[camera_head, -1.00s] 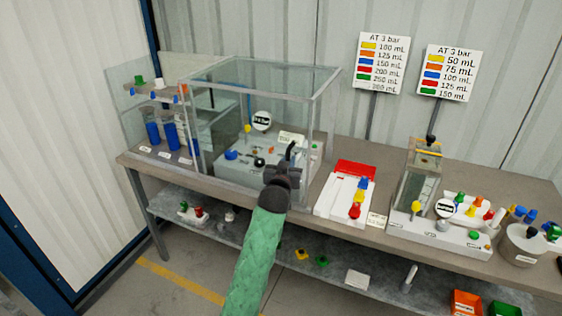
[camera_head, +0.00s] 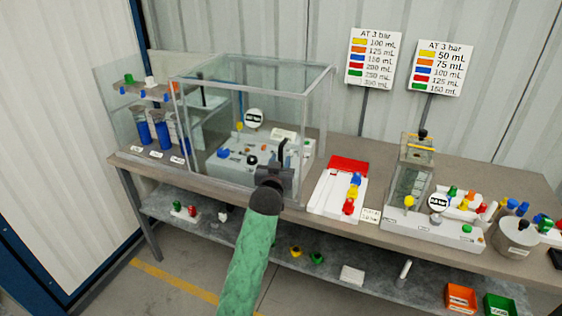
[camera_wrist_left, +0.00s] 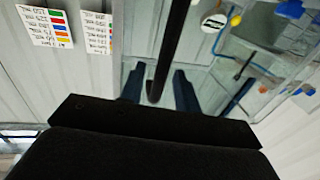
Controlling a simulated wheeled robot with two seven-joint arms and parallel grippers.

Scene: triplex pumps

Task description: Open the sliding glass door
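The sliding glass door (camera_head: 215,135) is the clear front pane of a glass box on the bench, left of centre in the head view. A dark upright handle (camera_head: 282,153) stands near its right end. The handle also shows as a black bar in the left wrist view (camera_wrist_left: 172,45). My left gripper (camera_head: 276,170) is at the handle. In the wrist view its two dark fingers (camera_wrist_left: 159,85) are apart, with the bar's end between them and gaps visible on both sides. Firm contact cannot be seen. My right gripper is not in view.
Inside the box is a grey device (camera_head: 240,160) with coloured knobs. Blue cylinders (camera_head: 152,135) stand left of it. A white and red tray (camera_head: 338,188) lies close on the right, before another pump unit (camera_head: 430,215). A lower shelf (camera_head: 330,262) runs underneath.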

